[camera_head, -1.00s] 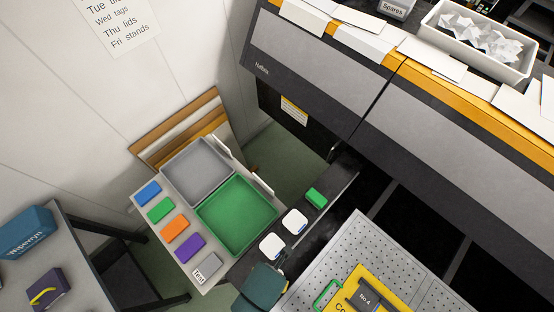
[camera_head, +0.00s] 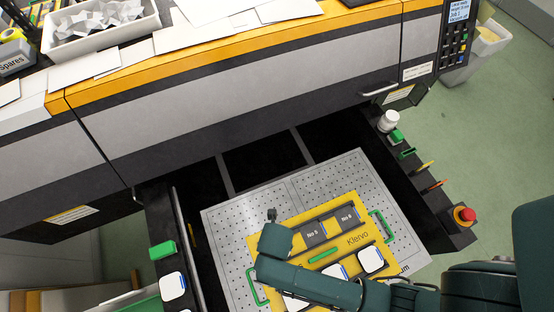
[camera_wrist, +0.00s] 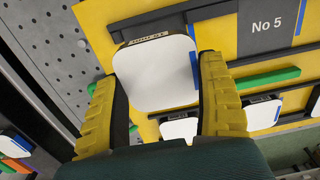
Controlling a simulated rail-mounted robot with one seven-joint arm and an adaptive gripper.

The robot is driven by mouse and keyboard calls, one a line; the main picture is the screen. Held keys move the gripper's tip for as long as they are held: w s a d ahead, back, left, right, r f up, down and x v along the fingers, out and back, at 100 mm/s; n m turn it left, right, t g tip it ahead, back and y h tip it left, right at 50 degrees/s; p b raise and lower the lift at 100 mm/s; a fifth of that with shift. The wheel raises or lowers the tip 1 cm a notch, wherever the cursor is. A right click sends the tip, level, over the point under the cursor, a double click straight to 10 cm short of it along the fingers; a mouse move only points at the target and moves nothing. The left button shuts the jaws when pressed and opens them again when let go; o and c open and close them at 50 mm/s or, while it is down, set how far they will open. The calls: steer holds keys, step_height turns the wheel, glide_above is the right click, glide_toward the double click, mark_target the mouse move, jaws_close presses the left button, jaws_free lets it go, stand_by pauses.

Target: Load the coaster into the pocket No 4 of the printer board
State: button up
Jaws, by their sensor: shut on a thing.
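Pocket No 5 (camera_wrist: 266,24) is empty and dark, right of the held coaster. A dark pocket with a blue strip (camera_wrist: 213,12) shows partly behind the coaster; its number is hidden. I cannot tell the coaster's height above it. In the head view, my arm hides the gripper's fingers and the held coaster.
Pockets No 5 (camera_head: 312,234) and No 6 (camera_head: 347,217) look empty. White coasters (camera_head: 371,260) sit in the board's nearer row. Green handles (camera_head: 382,226) stand at the board's sides. Another coaster (camera_head: 172,286) and a green block (camera_head: 162,250) lie on the left ledge.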

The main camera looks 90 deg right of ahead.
steer(key=shift+f+b, duration=0.35)
steer(key=shift+f, duration=2.45)
steer(key=o, duration=1.2)
steer(key=shift+c, duration=0.2)
step_height(320, 180, up, 12)
steer(key=shift+r+p, duration=0.15)
steer(key=shift+p, duration=0.65)
steer(key=shift+w, duration=0.1)
